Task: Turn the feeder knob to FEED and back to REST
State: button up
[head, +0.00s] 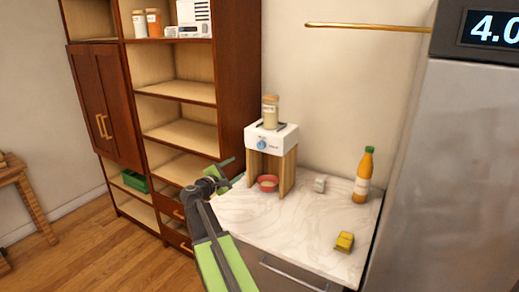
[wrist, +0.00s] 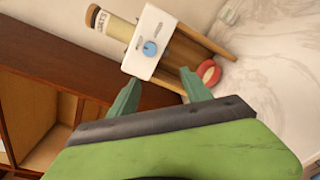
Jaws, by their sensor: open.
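The feeder (head: 272,138) is a white box on wooden legs, standing on the marble-patterned counter. Its blue round knob (head: 262,145) is on the front face, with small labels that I cannot read. A jar (head: 270,112) with pale contents stands on top, and a red bowl (head: 268,183) sits beneath. My gripper (head: 229,171) is to the left of the feeder, apart from it. In the wrist view the open, empty fingers (wrist: 160,90) point toward the feeder, and the knob (wrist: 150,48) shows beyond them. The feeder looks tilted there. The knob's setting is too small to tell.
An orange bottle (head: 362,175), a small grey-white block (head: 320,184) and a yellow item (head: 344,242) are on the counter (head: 300,225). A steel appliance (head: 440,180) stands at right. A wooden shelf unit (head: 175,95) stands at left, close behind my gripper.

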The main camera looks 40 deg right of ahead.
aim_at(260, 146)
jog(key=shift+n+h, duration=0.4)
jog(key=shift+n, duration=0.1)
jog(key=x, duration=0.6)
jog(key=r+x, duration=0.1)
jog(key=x, duration=1.1)
jog(key=shift+w+d+r, duration=0.25)
jog(key=shift+d+r, duration=0.1)
jog(key=shift+r, duration=0.05)
grip_shut()
